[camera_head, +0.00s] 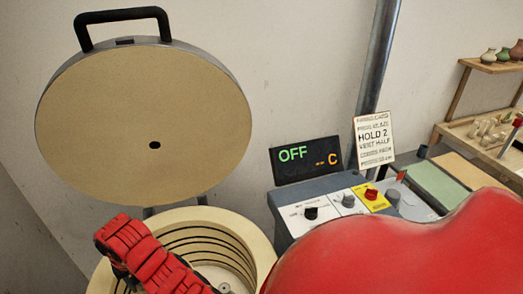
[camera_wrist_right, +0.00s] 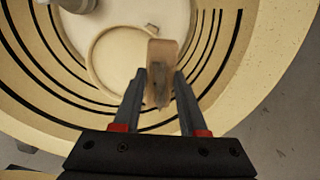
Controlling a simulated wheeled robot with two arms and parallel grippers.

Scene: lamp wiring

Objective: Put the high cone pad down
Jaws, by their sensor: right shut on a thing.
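My right gripper (camera_wrist_right: 160,75) is inside the open kiln (camera_wrist_right: 262,60), its two grey fingers closed on a small tan-brown block, the cone pad (camera_wrist_right: 162,54). The pad has a darker, greyish patch toward its near end. Below it is a pale round shelf (camera_wrist_right: 150,14) with a thin cream ring outline (camera_wrist_right: 92,52). I cannot tell whether the pad touches the shelf. My left gripper is not in view.
The kiln's round lid (camera_head: 150,110) stands open behind it. Right of the kiln is a control box (camera_head: 300,215) with knobs, a display (camera_head: 305,160) reading OFF and a sign (camera_head: 374,140). A wooden shelf (camera_head: 490,68) with small pots stands at far right. A grey cylinder (camera_wrist_right: 75,4) sits at the wrist view's top left.

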